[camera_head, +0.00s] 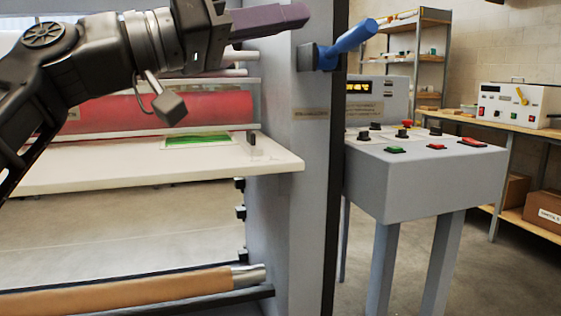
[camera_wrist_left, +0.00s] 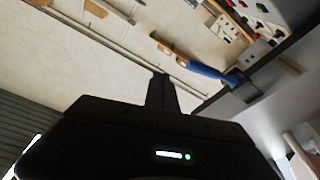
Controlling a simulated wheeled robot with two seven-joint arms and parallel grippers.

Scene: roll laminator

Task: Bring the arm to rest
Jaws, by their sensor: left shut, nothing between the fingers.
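My left arm comes in from the upper left in the head view. My left gripper (camera_head: 300,14) has purple-grey fingers, shut and empty, in front of the top of the grey machine post. In the left wrist view the shut fingers (camera_wrist_left: 161,78) point up as one dark block. A blue lever (camera_head: 352,38) sticks out from the post, a little below and right of the fingertips, with a gap between them. The lever also shows in the left wrist view (camera_wrist_left: 212,74), right of the fingers. My right gripper is in neither view.
The laminator has a red roller (camera_head: 205,110), a white feed table (camera_head: 150,175) with a green sheet (camera_head: 198,140), and a brown roll (camera_head: 120,293) below. A grey control console (camera_head: 430,175) stands right. A wooden bench (camera_head: 480,122) and shelves (camera_head: 418,50) stand behind.

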